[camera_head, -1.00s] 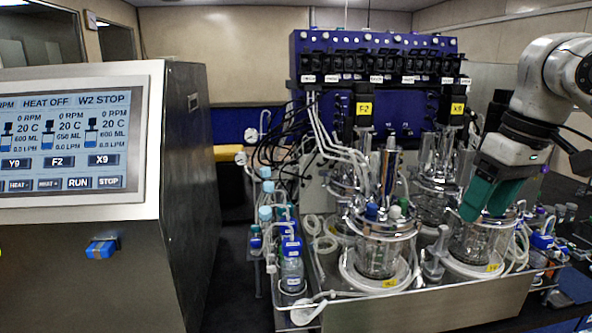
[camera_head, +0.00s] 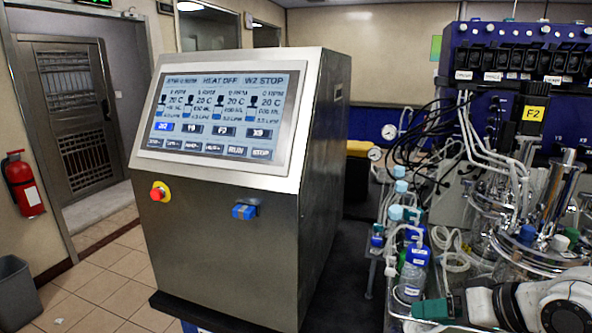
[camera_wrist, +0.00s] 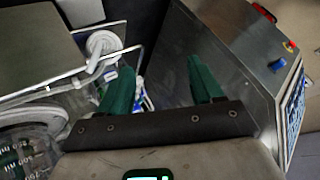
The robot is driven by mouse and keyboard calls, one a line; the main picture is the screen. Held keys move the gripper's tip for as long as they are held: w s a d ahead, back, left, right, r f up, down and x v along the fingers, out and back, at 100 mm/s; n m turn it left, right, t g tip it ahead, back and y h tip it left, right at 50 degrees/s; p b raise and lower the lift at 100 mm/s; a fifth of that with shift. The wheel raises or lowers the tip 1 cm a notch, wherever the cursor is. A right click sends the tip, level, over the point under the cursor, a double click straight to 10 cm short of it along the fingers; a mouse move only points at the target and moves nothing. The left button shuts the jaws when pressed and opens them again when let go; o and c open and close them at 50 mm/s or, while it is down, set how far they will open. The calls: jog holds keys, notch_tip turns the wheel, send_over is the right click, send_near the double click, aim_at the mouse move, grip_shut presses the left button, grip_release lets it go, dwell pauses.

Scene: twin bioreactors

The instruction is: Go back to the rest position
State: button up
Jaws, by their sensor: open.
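My gripper (camera_wrist: 161,82) has two green fingers, spread apart with nothing between them in the wrist view. In the head view my gripper (camera_head: 440,303) shows low at the right, in front of the bottles and the bioreactor bench. The wrist view shows it between the bench edge on the left and the steel control cabinet (camera_wrist: 228,50) on the right. The control cabinet, with a lit touch screen (camera_head: 222,112), also stands in the middle of the head view (camera_head: 225,235). My arm hides part of the glass vessels at the lower right.
A blue-capped bottle (camera_head: 412,275) and several tubes stand at the bench's left end. The glass bioreactor (camera_head: 515,255) is at the right. A red emergency button (camera_head: 160,192) and a blue part (camera_head: 244,211) sit on the cabinet front. Tiled floor (camera_head: 105,275) is open at the left.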

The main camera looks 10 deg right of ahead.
jog(key=s+a+f+g, duration=0.1)
jog(key=s+a+f, duration=0.2)
jog(key=f, duration=0.3)
jog(key=s+a+f+g+h, duration=0.1)
jog(key=s+a+f, duration=0.15)
jog(key=f, duration=0.35)
jog(key=s+a+f+g, duration=0.1)
jog(key=s+a+f, duration=0.1)
jog(key=s+f, duration=0.3)
jog(key=s+d+f+g+h, duration=0.1)
jog(key=s+f+g+h, duration=0.1)
jog(key=s+f, duration=0.3)
jog(key=s+f+n+g+h+b, duration=0.1)
jog(key=s+f+g+h, duration=0.1)
jog(key=s+f, duration=0.4)
jog(key=s, duration=0.5)
jog(key=shift+d+f+b, duration=0.2)
jog(key=shift+d+b, duration=0.1)
jog(key=shift+d, duration=0.05)
